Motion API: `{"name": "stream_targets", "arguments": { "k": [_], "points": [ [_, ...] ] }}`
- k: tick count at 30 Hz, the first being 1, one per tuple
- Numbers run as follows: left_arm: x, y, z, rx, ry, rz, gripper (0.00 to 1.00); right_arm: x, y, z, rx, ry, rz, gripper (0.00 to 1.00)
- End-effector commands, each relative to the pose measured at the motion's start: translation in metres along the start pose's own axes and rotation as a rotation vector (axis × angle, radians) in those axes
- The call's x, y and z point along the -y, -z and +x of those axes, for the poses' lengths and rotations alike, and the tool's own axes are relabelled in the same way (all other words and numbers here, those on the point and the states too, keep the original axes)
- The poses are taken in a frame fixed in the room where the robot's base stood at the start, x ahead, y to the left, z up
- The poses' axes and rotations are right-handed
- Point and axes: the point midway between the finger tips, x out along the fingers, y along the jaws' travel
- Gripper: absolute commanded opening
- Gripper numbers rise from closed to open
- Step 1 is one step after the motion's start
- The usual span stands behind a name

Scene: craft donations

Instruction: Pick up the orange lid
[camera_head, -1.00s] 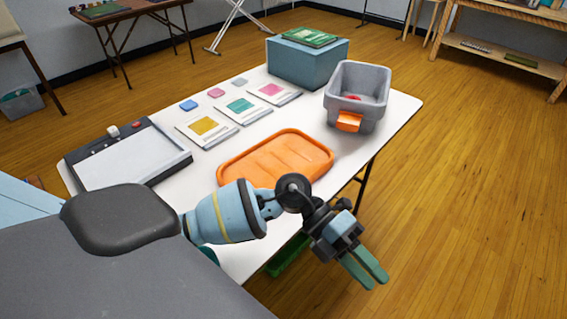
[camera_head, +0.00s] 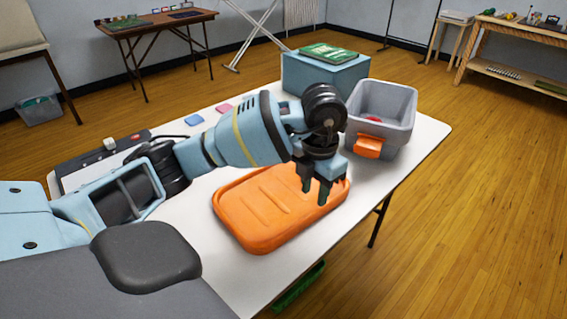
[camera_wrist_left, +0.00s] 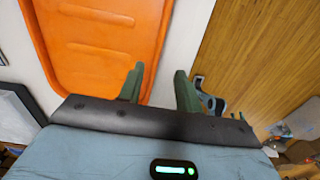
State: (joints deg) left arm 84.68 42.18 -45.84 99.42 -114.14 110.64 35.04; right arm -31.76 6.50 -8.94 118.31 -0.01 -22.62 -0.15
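The orange lid (camera_head: 255,215) lies flat on the white table near its front edge. It is a rounded rectangular tray shape with raised ribs, and it also shows in the left wrist view (camera_wrist_left: 100,45). My left gripper (camera_head: 315,188) points down over the lid's right part, its two fingers apart and nothing held. In the left wrist view the open fingers (camera_wrist_left: 158,88) show at the lid's edge, one over the lid and one over the table beside it. I cannot tell how high above the lid they are. My right gripper is not in view.
A grey bin (camera_head: 400,105) with an orange front latch and something red inside stands behind the lid on the table (camera_head: 425,140). A blue box (camera_head: 310,75) carrying a green item stands further back. My left arm hides much of the table's left side. Open floor lies to the right.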

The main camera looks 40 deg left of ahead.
Motion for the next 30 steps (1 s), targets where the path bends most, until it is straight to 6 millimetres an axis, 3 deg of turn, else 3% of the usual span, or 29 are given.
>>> {"name": "stream_targets", "arguments": {
  "k": [5,14,23,30],
  "points": [
    [0.0,0.001,0.019,-0.003,0.001,0.001,0.35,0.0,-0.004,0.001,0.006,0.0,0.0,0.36],
    [0.0,0.0,0.03,-0.002,0.003,0.002,0.35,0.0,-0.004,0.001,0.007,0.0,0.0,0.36],
    [-0.003,-0.001,0.069,-0.003,0.003,0.002,0.35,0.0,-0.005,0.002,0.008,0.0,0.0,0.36],
    [-0.003,-0.001,0.073,0.0,0.002,0.002,0.35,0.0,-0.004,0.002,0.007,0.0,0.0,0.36]
  ]
}}
